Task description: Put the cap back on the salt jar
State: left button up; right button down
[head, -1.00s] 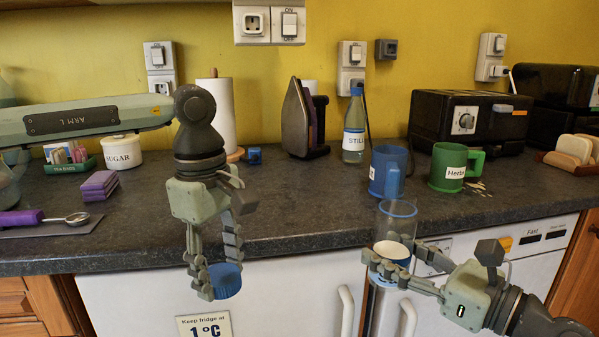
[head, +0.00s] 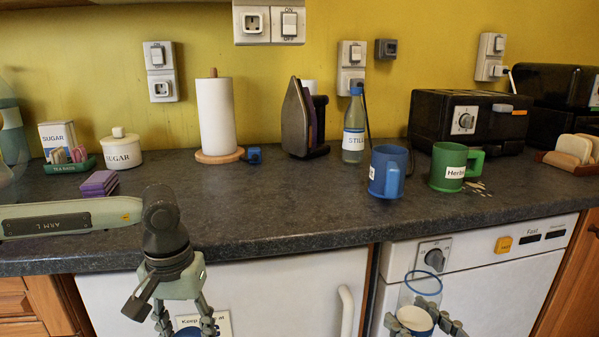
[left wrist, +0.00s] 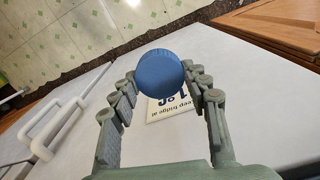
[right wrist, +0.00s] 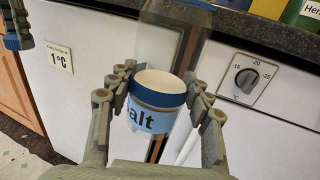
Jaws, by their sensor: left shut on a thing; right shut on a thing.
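The blue round cap (left wrist: 159,72) is between the fingertips of my left gripper (left wrist: 160,85), which is shut on it. In the head view the cap (head: 188,331) barely shows at the bottom edge, between the left fingers (head: 185,318). The salt jar (right wrist: 152,118) is a clear jar with a blue rim (head: 422,283), white salt inside and a label of which "alt" is readable. My right gripper (right wrist: 156,85) is shut around the jar and holds it roughly upright in front of the counter. The jar's top is uncovered. Cap and jar are well apart.
The dark counter (head: 290,205) has its front edge behind both grippers, with white appliance fronts (head: 270,285) below. A blue mug (head: 385,172) and a green mug (head: 447,166) stand near the edge above the jar. The middle of the counter is clear.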

jog(key=shift+a+r, duration=0.1)
jog(key=s+a+f+n+g+y, duration=0.2)
jog(key=a+n+g+y, duration=0.6)
jog(key=a, duration=0.5)
jog(key=shift+a+g, duration=0.15)
jog(key=shift+g, duration=0.55)
jog(key=shift+f, duration=0.15)
pick_arm(q)
jog(key=s+d+r+n, duration=0.1)
jog(key=d+r+n, duration=0.5)
jog(key=d+r, duration=1.4)
jog(key=d, duration=0.3)
jog(key=shift+s, duration=0.4)
jog(key=shift+f, duration=0.15)
jog(key=shift+f, duration=1.9)
